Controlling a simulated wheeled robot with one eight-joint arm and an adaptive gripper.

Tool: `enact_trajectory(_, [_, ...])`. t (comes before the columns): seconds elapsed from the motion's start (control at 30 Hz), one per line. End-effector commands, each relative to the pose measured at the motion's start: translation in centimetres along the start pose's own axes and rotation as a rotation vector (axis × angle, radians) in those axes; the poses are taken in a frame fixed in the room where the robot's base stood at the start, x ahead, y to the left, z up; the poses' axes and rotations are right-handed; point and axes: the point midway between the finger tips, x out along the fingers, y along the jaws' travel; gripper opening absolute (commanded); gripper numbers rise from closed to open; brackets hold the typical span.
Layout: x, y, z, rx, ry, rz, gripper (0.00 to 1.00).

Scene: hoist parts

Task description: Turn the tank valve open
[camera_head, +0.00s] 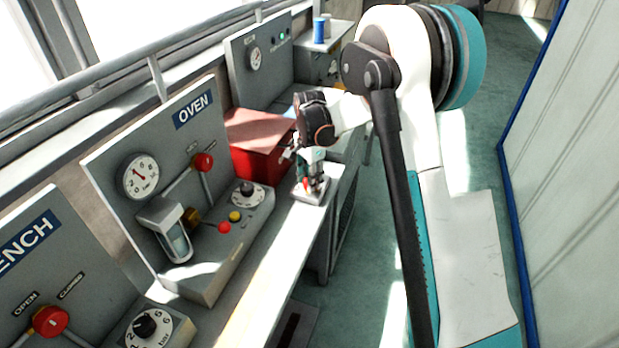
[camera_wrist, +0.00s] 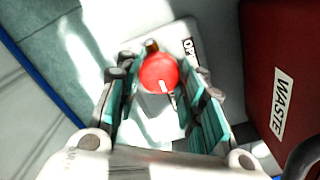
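A round red valve knob (camera_wrist: 158,73) with a white pointer mark sits on a pale plate (camera_wrist: 183,27) in the wrist view. Gaps show between the fingers and the knob; I see no firm contact. In the head view my gripper (camera_head: 313,180) points down at the small plate (camera_head: 307,198) on the bench end. There the fingers mostly hide the knob.
A red waste box (camera_head: 258,140) stands close by, to the right in the wrist view (camera_wrist: 262,60). The OVEN panel (camera_head: 150,150) with a gauge, lever and buttons stands at left. A blue spool (camera_head: 319,30) is at the back. The floor aisle at right is clear.

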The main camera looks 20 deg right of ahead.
Motion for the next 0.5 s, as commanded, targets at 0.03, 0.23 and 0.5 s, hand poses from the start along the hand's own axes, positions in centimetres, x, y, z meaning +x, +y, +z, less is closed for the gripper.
enact_trajectory(0.03, [0.00,-0.01,0.00,0.000,0.000,0.000,0.12])
enact_trajectory(0.23, [-0.01,-0.02,0.00,-0.009,0.000,-0.001,0.12])
enact_trajectory(0.5, [-0.03,-0.02,0.00,-0.106,0.000,-0.001,0.12])
